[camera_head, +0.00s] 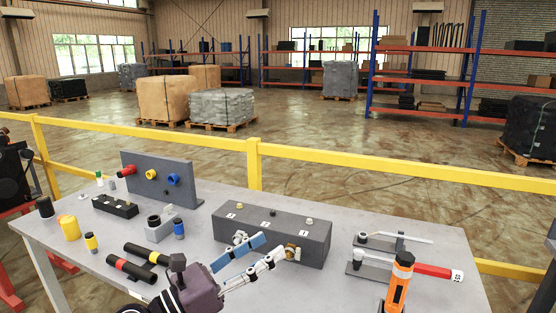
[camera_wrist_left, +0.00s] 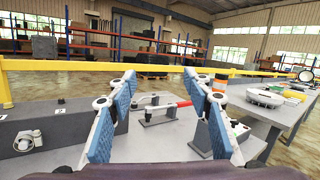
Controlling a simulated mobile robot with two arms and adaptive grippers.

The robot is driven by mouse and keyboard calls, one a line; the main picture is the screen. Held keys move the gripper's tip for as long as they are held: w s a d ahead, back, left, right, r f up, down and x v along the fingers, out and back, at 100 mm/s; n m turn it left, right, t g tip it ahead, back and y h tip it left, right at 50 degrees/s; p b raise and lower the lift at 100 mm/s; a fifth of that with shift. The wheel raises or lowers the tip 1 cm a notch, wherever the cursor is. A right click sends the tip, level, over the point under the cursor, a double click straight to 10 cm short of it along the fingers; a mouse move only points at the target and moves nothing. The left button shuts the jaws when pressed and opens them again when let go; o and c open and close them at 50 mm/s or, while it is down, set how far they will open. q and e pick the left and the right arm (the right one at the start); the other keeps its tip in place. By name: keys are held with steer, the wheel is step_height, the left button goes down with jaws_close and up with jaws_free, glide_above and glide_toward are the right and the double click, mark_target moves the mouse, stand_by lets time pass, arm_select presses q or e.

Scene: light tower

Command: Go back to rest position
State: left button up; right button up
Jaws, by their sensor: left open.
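My left gripper (camera_head: 266,250) comes in from the bottom of the head view, its blue-padded fingers spread apart and empty. It is in front of the dark grey block (camera_head: 262,216) with numbered labels; the fingertips overlap its front face in the picture, and I cannot tell whether they touch. In the left wrist view the open fingers (camera_wrist_left: 160,82) frame the table and a toggle clamp with a red handle (camera_wrist_left: 172,108). The grey block (camera_wrist_left: 62,132) is at the left there. My right gripper is not in view.
Shelves and pallets stand farther back.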

arm_select(q)
steer(key=w+a+f+n+t+y, duration=0.15)
steer(key=a+n+t+y, duration=0.35)
steer(key=n, duration=0.7)
steer(key=s+a+f+n+t+y, duration=0.1)
steer(key=a+f+n+t+y, duration=0.2)
steer(key=a+n+y, duration=0.7)
steer(key=s+a+f+n+g+y, duration=0.2)
steer(key=s+f+n+g, duration=0.15)
steer(key=f+n, duration=0.4)
steer(key=s+a+f+n+g+y, duration=0.1)
steer(key=s+a+f+n+g, duration=0.25)
steer(key=f+n, duration=0.35)
steer(key=s+d+f+n+g+h, duration=0.1)
steer(key=s+f+n+g, duration=0.15)
steer(key=s+f, duration=0.4)
steer(key=s+d+f+n+g, duration=0.15)
steer(key=s+f+g, duration=0.25)
steer(key=s, duration=0.6)
steer(key=s+d+f+n+g+h, duration=0.1)
steer(key=s+f+n+g, duration=0.2)
steer(key=s+f, duration=0.35)
step_height(320, 180, down, 23)
steer(key=s, duration=0.2)
steer(key=s+a+f+m+g, duration=0.1)
steer(key=s+a+f+g, duration=0.1)
steer(key=s+f, duration=1.6)
steer(key=shift+a, duration=0.65)
